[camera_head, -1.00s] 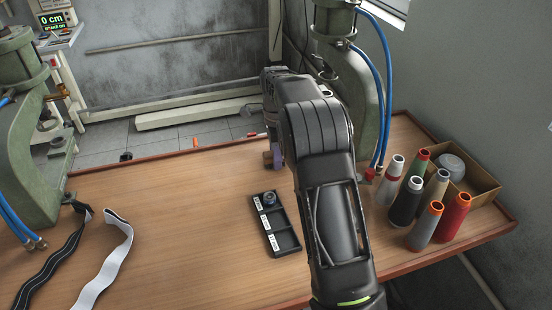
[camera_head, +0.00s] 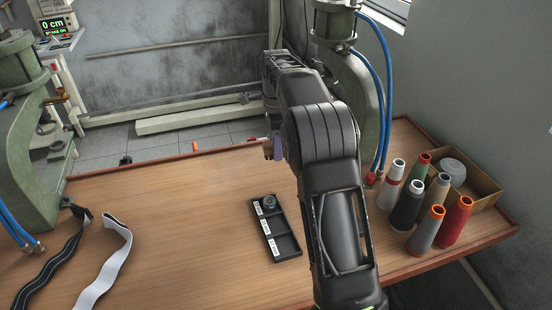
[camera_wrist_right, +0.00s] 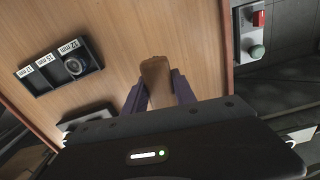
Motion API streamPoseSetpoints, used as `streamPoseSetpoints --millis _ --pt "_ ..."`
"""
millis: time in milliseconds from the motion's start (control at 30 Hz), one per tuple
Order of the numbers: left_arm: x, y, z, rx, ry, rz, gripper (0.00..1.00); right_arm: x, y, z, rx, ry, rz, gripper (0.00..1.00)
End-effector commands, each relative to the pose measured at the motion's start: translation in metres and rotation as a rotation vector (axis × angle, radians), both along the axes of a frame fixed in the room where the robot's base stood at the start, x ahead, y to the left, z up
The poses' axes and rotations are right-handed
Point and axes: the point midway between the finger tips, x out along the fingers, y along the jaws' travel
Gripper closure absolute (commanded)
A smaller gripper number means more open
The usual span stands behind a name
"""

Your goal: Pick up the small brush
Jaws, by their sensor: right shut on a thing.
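The small brush shows in the right wrist view as a brown wooden piece (camera_wrist_right: 155,76) between the purple fingers of my right gripper (camera_wrist_right: 158,90). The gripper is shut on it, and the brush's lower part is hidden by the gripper. In the head view my right gripper (camera_head: 274,148) is near the table's back edge, mostly behind my own arm. Only a little brown of the brush (camera_head: 267,150) shows beside the purple finger. My left gripper is not in view.
A black labelled tray (camera_head: 284,246) with a small round part lies mid-table. Thread cones (camera_head: 407,205) and a cardboard box (camera_head: 482,187) stand at right. Green presses (camera_head: 350,60) stand at the back and left. Two straps (camera_head: 105,265) lie at left. The table's left-middle is clear.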

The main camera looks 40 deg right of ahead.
Motion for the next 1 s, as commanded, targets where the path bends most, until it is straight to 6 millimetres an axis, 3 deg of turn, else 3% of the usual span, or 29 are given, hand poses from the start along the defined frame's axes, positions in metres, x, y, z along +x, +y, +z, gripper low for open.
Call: streamPoseSetpoints --millis 100,233,933,967,1000 --pt "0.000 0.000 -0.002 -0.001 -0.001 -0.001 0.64 0.001 0.000 0.024 -0.002 -0.004 0.000 1.00" --pt "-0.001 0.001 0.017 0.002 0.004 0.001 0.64 0.000 0.000 0.047 -0.001 0.001 0.000 1.00" --pt "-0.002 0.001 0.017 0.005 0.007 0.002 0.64 0.000 0.000 0.049 -0.001 0.001 0.000 1.00" --pt "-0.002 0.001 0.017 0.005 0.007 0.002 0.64 0.000 0.000 0.049 -0.001 0.001 0.000 0.70" --pt "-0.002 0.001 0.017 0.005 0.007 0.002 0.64 0.000 0.000 0.049 -0.001 0.001 0.000 0.73"
